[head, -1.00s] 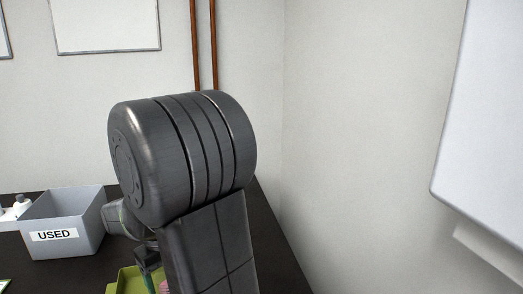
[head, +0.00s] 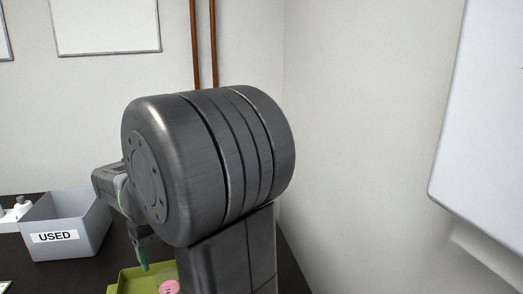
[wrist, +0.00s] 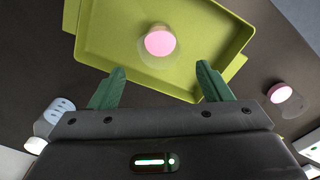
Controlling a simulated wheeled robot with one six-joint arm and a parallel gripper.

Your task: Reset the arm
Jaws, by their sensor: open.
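My gripper (wrist: 161,88) shows in the wrist view with its two green fingers spread wide and nothing between them. Ahead of the fingers is a yellow-green tray (wrist: 210,50) on the dark table. A clear round dish or flask with a pink top (wrist: 160,41) sits in the tray, apart from the fingers. In the head view, a green fingertip (head: 142,258) hangs above the tray (head: 128,280), and the pink thing (head: 169,287) shows beside my arm. My arm hides much of the table and tray there.
A grey bin labelled USED (head: 72,222) stands on the dark table at left, with white bottles (head: 18,209) beside it. Another pink-topped item (wrist: 280,92) lies outside the tray at right. A white panel (head: 485,120) is at the right.

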